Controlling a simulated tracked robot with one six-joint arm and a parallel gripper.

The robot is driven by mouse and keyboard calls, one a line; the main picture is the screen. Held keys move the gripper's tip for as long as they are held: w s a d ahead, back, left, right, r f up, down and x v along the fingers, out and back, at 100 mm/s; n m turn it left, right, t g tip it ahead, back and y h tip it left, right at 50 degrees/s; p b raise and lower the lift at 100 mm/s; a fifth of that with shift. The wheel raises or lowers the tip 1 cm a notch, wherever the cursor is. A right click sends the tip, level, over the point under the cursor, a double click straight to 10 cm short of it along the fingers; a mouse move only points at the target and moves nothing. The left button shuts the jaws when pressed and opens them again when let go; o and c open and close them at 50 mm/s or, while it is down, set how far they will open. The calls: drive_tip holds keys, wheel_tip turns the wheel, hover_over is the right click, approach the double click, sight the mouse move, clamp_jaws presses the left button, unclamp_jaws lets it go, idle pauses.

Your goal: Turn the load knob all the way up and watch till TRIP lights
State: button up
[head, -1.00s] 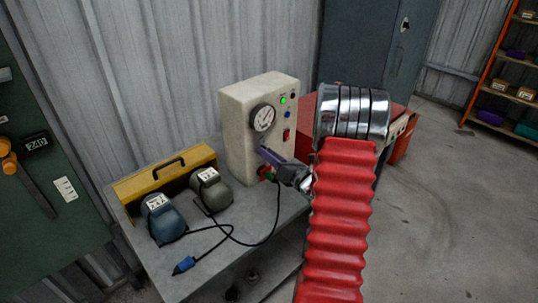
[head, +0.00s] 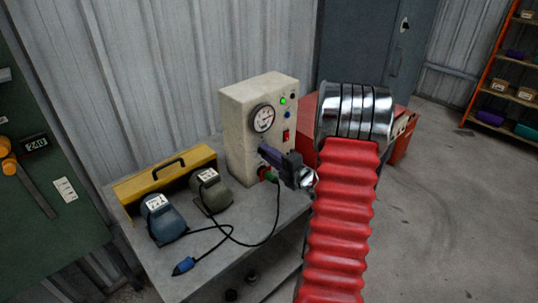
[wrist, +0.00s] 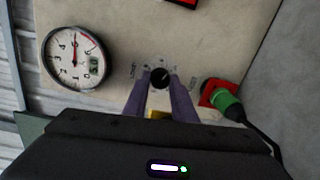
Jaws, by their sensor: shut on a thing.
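The load knob (wrist: 160,76) is a small dark round knob on the face of the cream test box (head: 237,135). My gripper (wrist: 160,84) has its two purple fingers closed on either side of the knob. In the head view, my gripper (head: 263,149) reaches the box front from the right and its fingers hide the knob. The dial gauge (wrist: 75,59) has its needle pointing nearly straight up in the wrist view, short of the red band. I cannot read which lamp is TRIP.
A green plug (wrist: 226,104) sits in a red socket close right of the knob. A red switch (head: 286,135) is above. Two motor-like units (head: 163,217) and a yellow toolbox (head: 136,186) stand left on the grey bench (head: 245,240), with a loose cable and blue plug (head: 184,266).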

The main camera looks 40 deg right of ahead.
drive_tip(key=shift+s+f+m, duration=0.1)
drive_tip(key=shift+f+m, duration=0.15)
drive_tip(key=shift+m, duration=0.85)
drive_tip(key=o, duration=0.8)
drive_tip(key=shift+o, duration=1.2)
drive_tip(key=shift+r, duration=0.1)
drive_tip(key=s, duration=1.3)
drive_tip(key=shift+s+r, duration=0.35)
